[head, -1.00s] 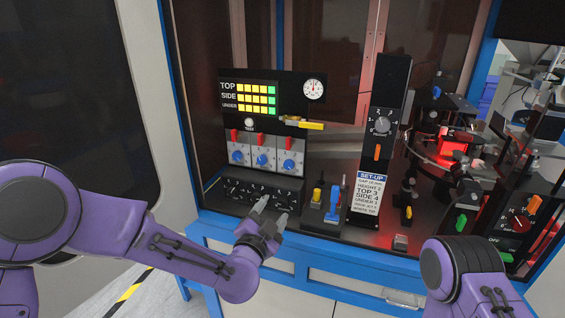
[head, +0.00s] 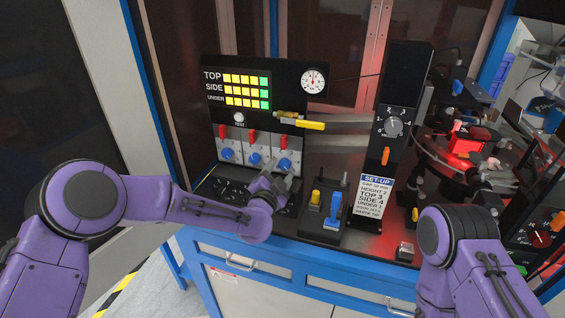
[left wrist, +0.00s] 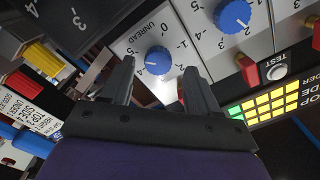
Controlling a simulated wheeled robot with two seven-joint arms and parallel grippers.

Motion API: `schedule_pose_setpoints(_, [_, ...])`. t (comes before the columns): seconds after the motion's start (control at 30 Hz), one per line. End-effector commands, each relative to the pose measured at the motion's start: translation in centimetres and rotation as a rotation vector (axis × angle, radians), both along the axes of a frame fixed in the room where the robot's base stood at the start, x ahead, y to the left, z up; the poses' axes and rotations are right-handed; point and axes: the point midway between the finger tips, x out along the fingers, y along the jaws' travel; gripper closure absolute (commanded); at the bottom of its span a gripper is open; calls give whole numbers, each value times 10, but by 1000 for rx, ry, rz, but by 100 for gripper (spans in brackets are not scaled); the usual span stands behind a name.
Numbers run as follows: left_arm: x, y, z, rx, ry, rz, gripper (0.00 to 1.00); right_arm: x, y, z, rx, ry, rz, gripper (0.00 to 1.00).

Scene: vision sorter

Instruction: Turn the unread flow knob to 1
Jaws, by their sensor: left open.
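The unread flow knob (left wrist: 158,60) is a blue knob on a white panel printed UNREAD, turned over in the left wrist view. Its white mark lies at the left side of the knob there, near a 4. In the head view it is the rightmost of the three blue knobs (head: 285,165). My left gripper (head: 278,174) is open and empty just in front of and below it. In the left wrist view its fingers (left wrist: 160,80) stand apart, with the knob beyond and between the tips, apparently untouched. My right gripper is out of view.
Two more blue knobs (head: 256,160) (head: 228,154) sit to the left, with red switches above. A yellow-handled lever (head: 310,125) juts out at upper right. A yellow and a blue lever (head: 333,210) stand at lower right, beside the SET-UP card (head: 371,195).

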Motion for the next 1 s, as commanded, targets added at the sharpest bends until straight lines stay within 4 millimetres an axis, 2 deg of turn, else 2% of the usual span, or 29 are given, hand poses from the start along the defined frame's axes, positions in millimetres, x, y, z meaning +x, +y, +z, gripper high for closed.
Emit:
schedule_pose_setpoints(0.03, [7, -3, 2, -2, 1, -1, 40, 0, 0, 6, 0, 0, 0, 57])
schedule_pose_setpoints(0.2, [20, -9, 0, 0, 0, -4, 40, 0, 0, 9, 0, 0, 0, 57])
schedule_pose_setpoints(0.47, [22, -11, 0, 0, 0, -7, 40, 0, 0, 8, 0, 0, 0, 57])
schedule_pose_setpoints(0.63, [21, -11, 0, 0, 0, -7, 92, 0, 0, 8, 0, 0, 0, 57])
schedule_pose_setpoints(0.67, [22, -11, 0, 0, 1, -6, 96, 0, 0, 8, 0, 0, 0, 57])
schedule_pose_setpoints(1.0, [21, -11, -2, -37, 11, -6, 96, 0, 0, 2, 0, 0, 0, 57])
